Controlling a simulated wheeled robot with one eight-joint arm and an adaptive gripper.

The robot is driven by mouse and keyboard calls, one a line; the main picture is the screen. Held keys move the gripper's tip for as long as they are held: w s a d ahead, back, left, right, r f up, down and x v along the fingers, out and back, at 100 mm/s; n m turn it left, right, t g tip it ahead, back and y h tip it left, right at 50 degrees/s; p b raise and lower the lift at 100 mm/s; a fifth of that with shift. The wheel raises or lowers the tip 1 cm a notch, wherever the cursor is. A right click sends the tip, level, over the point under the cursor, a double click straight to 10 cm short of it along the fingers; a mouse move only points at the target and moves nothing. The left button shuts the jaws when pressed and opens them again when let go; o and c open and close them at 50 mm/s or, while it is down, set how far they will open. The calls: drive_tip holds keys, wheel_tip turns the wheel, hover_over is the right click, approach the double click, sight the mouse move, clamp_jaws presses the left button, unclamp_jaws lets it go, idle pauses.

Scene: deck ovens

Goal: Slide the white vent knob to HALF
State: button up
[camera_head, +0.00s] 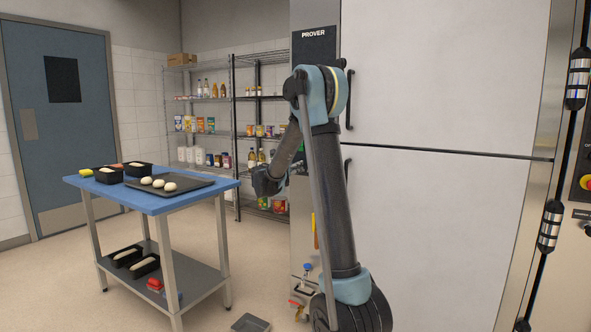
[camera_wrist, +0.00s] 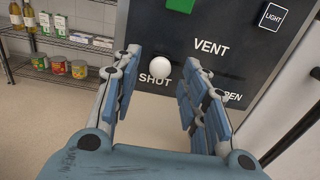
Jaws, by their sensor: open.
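The round white vent knob (camera_wrist: 159,68) is on a dark panel (camera_wrist: 228,22) in the wrist view. It sits by the left-hand label, which looks like SHUT, below and left of the word VENT. An OPEN label shows partly to the right, behind a finger. No HALF label can be seen; the right finger covers part of the panel there. My gripper (camera_wrist: 162,62) is open, with the knob showing between its two blue-padded fingertips. I see no contact with the knob. In the head view my gripper (camera_head: 268,181) reaches the left side of the prover cabinet; the knob is not visible there.
A green button (camera_wrist: 181,5) and a LIGHT switch (camera_wrist: 272,17) are above the knob. Wire shelves with food (camera_head: 208,101) stand at the back. A blue-topped table (camera_head: 152,200) with dough trays stands left of my arm. A dark tray (camera_head: 250,323) lies on the floor.

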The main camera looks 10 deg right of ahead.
drive_tip(key=shift+x, duration=1.15)
drive_tip(key=shift+c, duration=0.2)
clamp_jaws()
drive_tip(key=s+d, duration=0.3)
drive_tip(key=d, duration=0.1)
drive_tip(key=shift+s+d, duration=0.4)
drive_tip(key=shift+o, duration=0.2)
unclamp_jaws()
